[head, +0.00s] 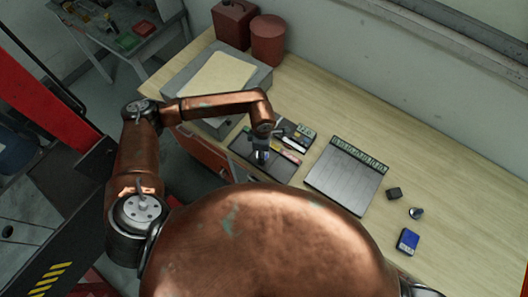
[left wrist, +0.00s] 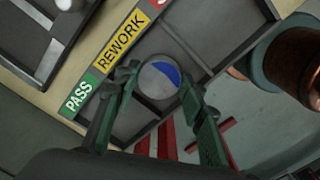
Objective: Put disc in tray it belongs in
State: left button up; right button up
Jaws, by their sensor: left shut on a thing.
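The disc (left wrist: 158,80), pale grey with a blue segment, sits between the two green fingers of my left gripper (left wrist: 160,74), which is shut on it. Behind it is a dark sorting tray (left wrist: 215,32) with a green PASS label (left wrist: 78,97), a yellow REWORK label (left wrist: 121,40) and a partly cropped red label. In the left wrist view the disc lines up with the REWORK compartment; its height over the floor is unclear. In the head view my left gripper (head: 261,157) is over the same tray (head: 268,169), and the disc is hidden. My right gripper is out of view.
A small black block (head: 394,193), a round metallic piece (head: 416,213) and a blue box (head: 408,241) lie further right. Red containers (head: 268,40) stand behind. The right bench top is mostly clear.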

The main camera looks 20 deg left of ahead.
pick_arm(q)
jog(key=shift+f, duration=0.15)
jog(key=o, duration=1.2)
jog(key=shift+r, duration=0.45)
notch_tip(320, 180, up, 12)
jog(key=b, duration=0.3)
jog(key=shift+f, duration=0.25)
